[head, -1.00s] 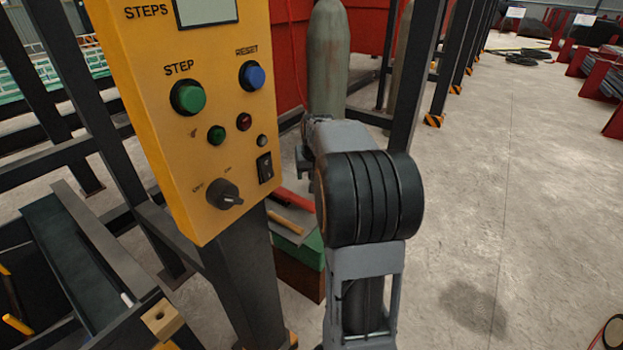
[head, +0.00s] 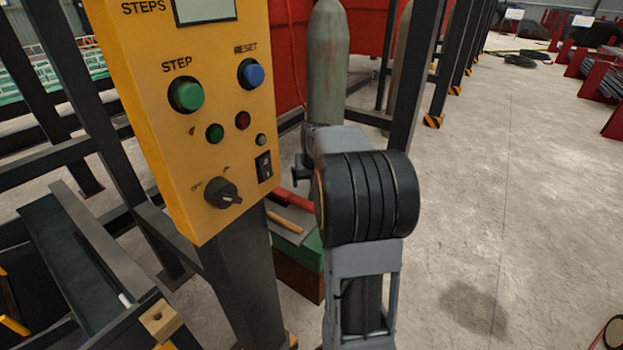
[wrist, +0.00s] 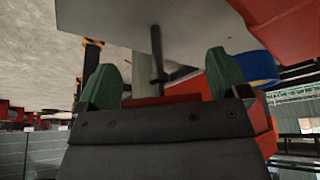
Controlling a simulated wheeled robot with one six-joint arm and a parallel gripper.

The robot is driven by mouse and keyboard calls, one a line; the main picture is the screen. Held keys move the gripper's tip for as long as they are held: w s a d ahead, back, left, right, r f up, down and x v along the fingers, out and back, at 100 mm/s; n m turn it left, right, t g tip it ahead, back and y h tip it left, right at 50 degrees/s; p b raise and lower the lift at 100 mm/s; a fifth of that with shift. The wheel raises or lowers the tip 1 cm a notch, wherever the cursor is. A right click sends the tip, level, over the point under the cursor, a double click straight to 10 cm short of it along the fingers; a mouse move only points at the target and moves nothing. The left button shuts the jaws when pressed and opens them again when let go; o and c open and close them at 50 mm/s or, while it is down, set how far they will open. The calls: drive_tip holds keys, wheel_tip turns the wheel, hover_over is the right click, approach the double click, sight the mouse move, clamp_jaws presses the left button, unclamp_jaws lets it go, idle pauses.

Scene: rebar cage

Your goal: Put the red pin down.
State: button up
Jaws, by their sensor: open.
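My gripper (wrist: 160,78) shows in the wrist view as two green-tipped fingers standing well apart; it is open. A thin dark rod with a collar (wrist: 157,48) shows between the fingertips in that view, and I cannot tell how far off it is. No finger visibly touches it. I cannot make out a thing that is surely the red pin. In the head view a red bar-like thing (head: 295,199) lies on a grey surface over a green box, partly hidden by my arm. My fingers are hidden in the head view.
A yellow control panel (head: 215,130) on a dark post stands close left of my arm. A wooden-handled tool (head: 288,221) lies near the red thing over the green box (head: 300,251). A grey-green gas cylinder (head: 328,60) stands behind.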

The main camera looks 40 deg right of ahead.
drive_tip(key=shift+r, duration=0.1)
drive_tip(key=shift+r, duration=0.25)
drive_tip(key=p+v, duration=0.1)
drive_tip(key=v, duration=1)
drive_tip(key=shift+r, duration=0.35)
drive_tip(key=shift+s+a, duration=0.1)
drive_tip(key=shift+s, duration=0.05)
